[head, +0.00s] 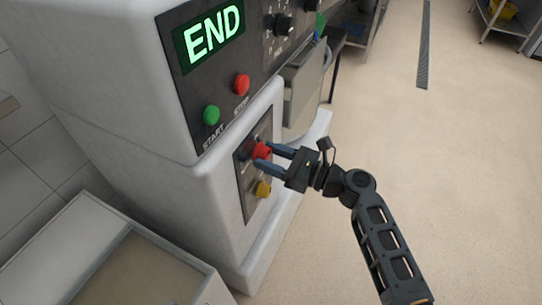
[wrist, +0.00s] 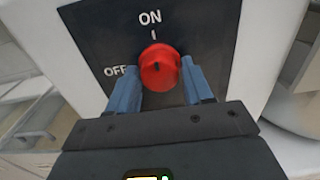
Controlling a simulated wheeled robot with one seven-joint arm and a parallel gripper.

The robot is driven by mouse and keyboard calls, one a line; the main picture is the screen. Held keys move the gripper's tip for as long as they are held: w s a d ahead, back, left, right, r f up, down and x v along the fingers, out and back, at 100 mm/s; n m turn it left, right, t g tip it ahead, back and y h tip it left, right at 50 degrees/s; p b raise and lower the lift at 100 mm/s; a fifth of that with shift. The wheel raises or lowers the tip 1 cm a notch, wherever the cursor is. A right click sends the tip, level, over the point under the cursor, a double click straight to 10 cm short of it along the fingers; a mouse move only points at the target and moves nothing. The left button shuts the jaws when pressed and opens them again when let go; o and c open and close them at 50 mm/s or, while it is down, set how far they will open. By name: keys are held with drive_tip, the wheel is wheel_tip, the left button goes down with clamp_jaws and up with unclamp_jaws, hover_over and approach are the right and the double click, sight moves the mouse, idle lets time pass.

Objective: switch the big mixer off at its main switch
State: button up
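The mixer's main switch is a round red knob, seen in the wrist view (wrist: 160,68) on a dark plate with ON printed above it and OFF to its left. A small tick sits under ON; the knob's dark mark is small and its exact direction is hard to read. In the head view the knob (head: 261,150) is on the lower panel of the big white mixer (head: 150,95). My gripper (head: 264,157) is open, its two blue fingers on either side of the knob. In the wrist view my gripper (wrist: 160,82) straddles it closely; contact is not clear.
Below the red knob is a yellow knob (head: 263,188). Above are a green START button (head: 211,115), a red STOP button (head: 241,84) and a lit END display (head: 209,39). A pale open-topped box (head: 75,228) stands at lower left.

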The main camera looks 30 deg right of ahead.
drive_tip(key=c, duration=0.6)
drive_tip(key=shift+c, duration=0.2)
drive_tip(key=n+b, duration=0.1)
drive_tip(key=n, duration=0.1)
drive_tip(key=n+b, duration=0.1)
drive_tip(key=shift+f+n+b, duration=0.2)
drive_tip(key=shift+n+b, duration=0.15)
drive_tip(key=shift+n, duration=0.05)
drive_tip(key=n+b, duration=0.3)
drive_tip(key=n, duration=0.1)
drive_tip(key=shift+d+n, duration=0.1)
drive_tip(key=shift+n, duration=0.2)
drive_tip(key=n+b, duration=0.5)
drive_tip(key=n, duration=0.1)
drive_tip(key=shift+r+n+b, duration=0.2)
drive_tip(key=shift+n+b, duration=1.35)
drive_tip(key=shift+n, duration=0.25)
